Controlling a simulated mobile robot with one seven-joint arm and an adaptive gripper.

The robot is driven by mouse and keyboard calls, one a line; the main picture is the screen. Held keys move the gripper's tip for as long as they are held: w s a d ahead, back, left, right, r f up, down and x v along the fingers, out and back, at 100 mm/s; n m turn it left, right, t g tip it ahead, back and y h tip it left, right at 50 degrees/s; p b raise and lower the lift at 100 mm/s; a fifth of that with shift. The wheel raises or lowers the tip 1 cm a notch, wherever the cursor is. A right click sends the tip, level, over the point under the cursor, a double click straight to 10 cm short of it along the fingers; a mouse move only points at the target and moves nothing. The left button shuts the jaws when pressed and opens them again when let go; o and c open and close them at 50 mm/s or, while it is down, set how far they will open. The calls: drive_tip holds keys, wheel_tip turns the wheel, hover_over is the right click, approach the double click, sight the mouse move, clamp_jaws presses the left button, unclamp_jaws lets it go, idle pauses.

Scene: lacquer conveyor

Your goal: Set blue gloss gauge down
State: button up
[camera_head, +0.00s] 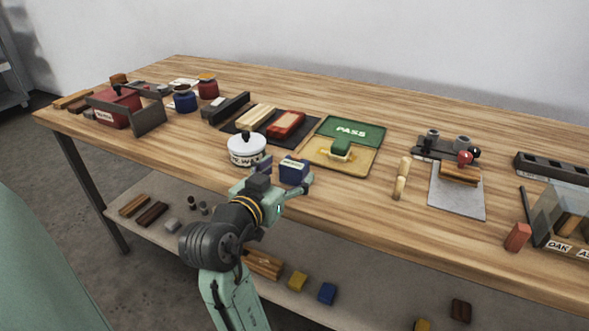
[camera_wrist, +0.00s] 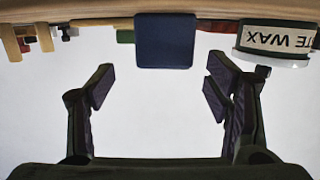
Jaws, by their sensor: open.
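The blue gloss gauge (camera_head: 294,170) is a small dark blue block with a pale label on top. It appears to stand upright on the wooden table near the front edge, right of the white wax tin. In the wrist view, which is upside down, the gauge (camera_wrist: 165,42) is at the top middle, ahead of the gap between the fingers and touching neither. My gripper (camera_head: 284,181) is open and empty at the table's front edge, close in front of the gauge, and partly hides its lower part. Its spread fingers also show in the wrist view (camera_wrist: 160,90).
The white wax tin (camera_head: 246,150) stands close left of the gauge. Behind are a dark tray (camera_head: 262,139) with blocks and a green-and-tan PASS board (camera_head: 347,134).

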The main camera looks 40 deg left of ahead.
sight(290, 168)
drive_tip(key=x, duration=0.1)
drive_tip(key=p+x, duration=0.1)
drive_tip(key=x, duration=0.3)
drive_tip(key=shift+a+f+p, duration=0.1)
drive_tip(key=shift+a+p, duration=0.2)
drive_tip(key=shift+p, duration=0.05)
drive_tip(key=c, duration=1.5)
drive_tip(key=shift+c, duration=0.7)
